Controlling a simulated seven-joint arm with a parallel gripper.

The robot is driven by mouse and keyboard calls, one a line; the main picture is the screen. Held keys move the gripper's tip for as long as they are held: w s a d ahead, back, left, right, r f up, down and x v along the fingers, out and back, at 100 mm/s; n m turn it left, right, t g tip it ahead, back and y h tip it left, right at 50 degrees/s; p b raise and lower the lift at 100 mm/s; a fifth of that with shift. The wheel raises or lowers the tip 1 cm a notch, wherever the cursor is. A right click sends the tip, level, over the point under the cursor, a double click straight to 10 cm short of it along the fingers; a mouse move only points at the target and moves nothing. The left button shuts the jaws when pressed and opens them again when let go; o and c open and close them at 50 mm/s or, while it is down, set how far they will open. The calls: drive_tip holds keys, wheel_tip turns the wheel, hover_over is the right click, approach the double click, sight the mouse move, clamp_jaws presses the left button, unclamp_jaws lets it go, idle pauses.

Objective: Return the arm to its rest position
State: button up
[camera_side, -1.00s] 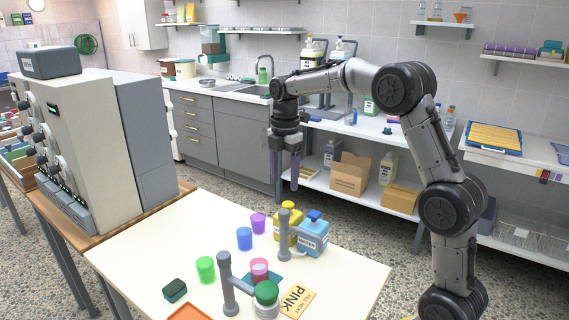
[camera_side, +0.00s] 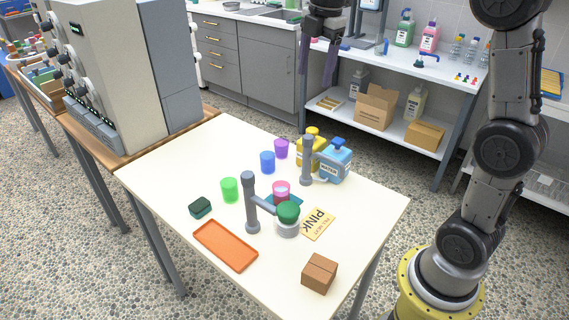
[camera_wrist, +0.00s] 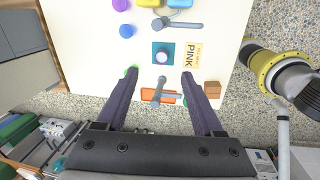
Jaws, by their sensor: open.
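The upper part of my arm is cut off by the top of the side view. On the table stand a purple cup (camera_side: 281,148), a blue cup (camera_side: 267,161), a green cup (camera_side: 229,189) and a pink cup (camera_side: 281,187) on a teal mat. A green-lidded jar (camera_side: 288,220) stands by a grey post (camera_side: 250,205).
A yellow bottle (camera_side: 310,153) and a blue bottle (camera_side: 335,163) stand by a second grey post (camera_side: 307,165). An orange tray (camera_side: 225,245), dark green sponge (camera_side: 200,207), brown box (camera_side: 320,273) and PINK card (camera_side: 318,224) lie nearer. A large machine (camera_side: 120,70) stands left.

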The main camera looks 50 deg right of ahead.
drive_tip(key=s+a+m+t, duration=0.1)
drive_tip(key=s+a+m, duration=0.25)
drive_tip(key=s, duration=0.45)
drive_tip(key=s+a+m+t, duration=0.2)
drive_tip(key=s+a, duration=0.2)
drive_tip(key=s, duration=0.4)
drive_tip(key=s+a+f+m+t, duration=0.1)
drive_tip(key=s+f+m, duration=0.6)
drive_tip(key=f+m, duration=0.2)
drive_tip(key=m, duration=0.2)
drive_tip(key=shift+a+m, duration=0.15)
drive_tip(key=shift+m, duration=0.2)
